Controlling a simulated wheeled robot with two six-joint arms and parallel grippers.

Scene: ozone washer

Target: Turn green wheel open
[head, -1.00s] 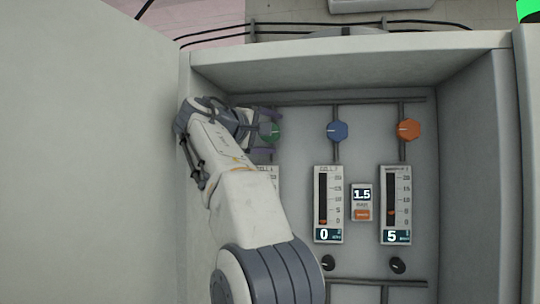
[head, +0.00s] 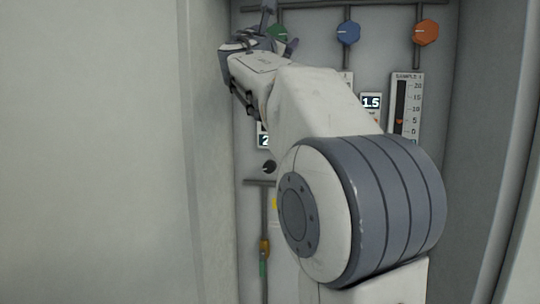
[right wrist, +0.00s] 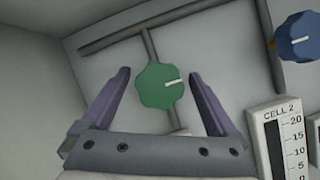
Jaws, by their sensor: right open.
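The green wheel (right wrist: 160,86) is a faceted knob with a white pointer mark, mounted on a vertical pipe. In the right wrist view its mark points right, tilted slightly up. My right gripper (right wrist: 165,98) is open, with one purple finger on each side of the wheel and a visible gap on both sides. In the head view the green wheel (head: 278,36) is at the top, partly hidden by my right gripper (head: 276,32). My left gripper is not in view.
A blue wheel (head: 348,33) and an orange wheel (head: 426,32) are to the right of the green one. Gauges, including the rightmost one (head: 406,104), hang below, partly behind my right arm. Cabinet walls stand close on both sides.

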